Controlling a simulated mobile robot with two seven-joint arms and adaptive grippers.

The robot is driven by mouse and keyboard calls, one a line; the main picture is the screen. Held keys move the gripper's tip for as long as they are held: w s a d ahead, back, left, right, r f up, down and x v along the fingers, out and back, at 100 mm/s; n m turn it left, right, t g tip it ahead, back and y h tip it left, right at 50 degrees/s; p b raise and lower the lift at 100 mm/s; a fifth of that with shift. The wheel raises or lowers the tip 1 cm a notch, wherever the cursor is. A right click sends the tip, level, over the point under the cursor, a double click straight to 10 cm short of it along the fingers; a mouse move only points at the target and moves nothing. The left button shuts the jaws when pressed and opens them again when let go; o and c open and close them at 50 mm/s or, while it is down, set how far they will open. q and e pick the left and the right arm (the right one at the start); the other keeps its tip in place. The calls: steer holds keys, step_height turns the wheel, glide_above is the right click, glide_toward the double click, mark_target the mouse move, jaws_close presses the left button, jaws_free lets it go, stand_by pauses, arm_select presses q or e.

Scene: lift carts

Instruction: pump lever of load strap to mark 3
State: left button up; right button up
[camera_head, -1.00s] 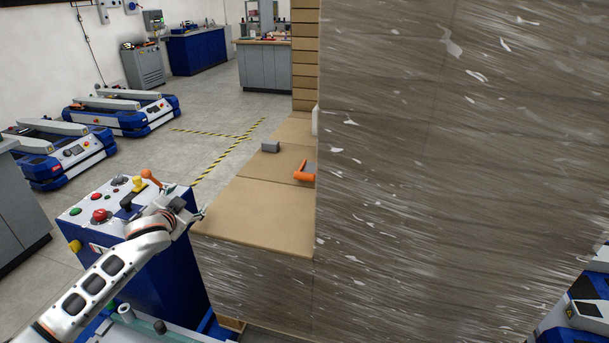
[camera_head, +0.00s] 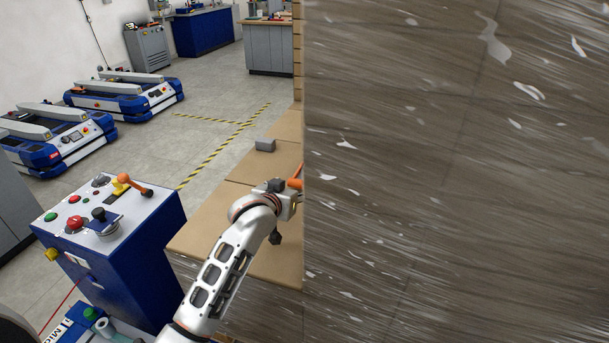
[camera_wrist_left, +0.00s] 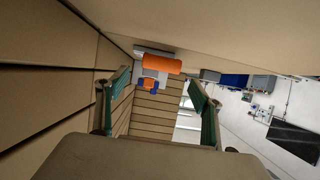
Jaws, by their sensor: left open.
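The orange lever (camera_head: 295,184) shows as a small piece at the edge of the wrapped stack in the head view. In the left wrist view the orange lever (camera_wrist_left: 161,64) lies crosswise ahead, on a grey body with a small blue and orange part below it. My left gripper (camera_wrist_left: 158,78) is open, and the lever is ahead between its two fingers, apparently not gripped. In the head view my left gripper (camera_head: 284,195) is at the lever, its tips partly hidden. No mark numbers can be read. My right gripper is out of view.
The tall wrapped stack (camera_head: 450,170) fills the right side. Low brown boxes (camera_head: 235,205) lie beside it, with a grey block (camera_head: 265,145) on top. A blue control console (camera_head: 140,250) with buttons and an orange-knobbed lever stands at left. Open floor lies behind.

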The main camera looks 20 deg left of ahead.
mark_target(299, 181)
arm_select(q)
steer(key=shift+w, duration=0.2)
steer(key=shift+x, duration=1.05)
steer(key=x, duration=0.3)
steer(key=shift+f, duration=0.1)
steer(key=shift+w+f, duration=0.25)
steer(key=shift+w, duration=0.4)
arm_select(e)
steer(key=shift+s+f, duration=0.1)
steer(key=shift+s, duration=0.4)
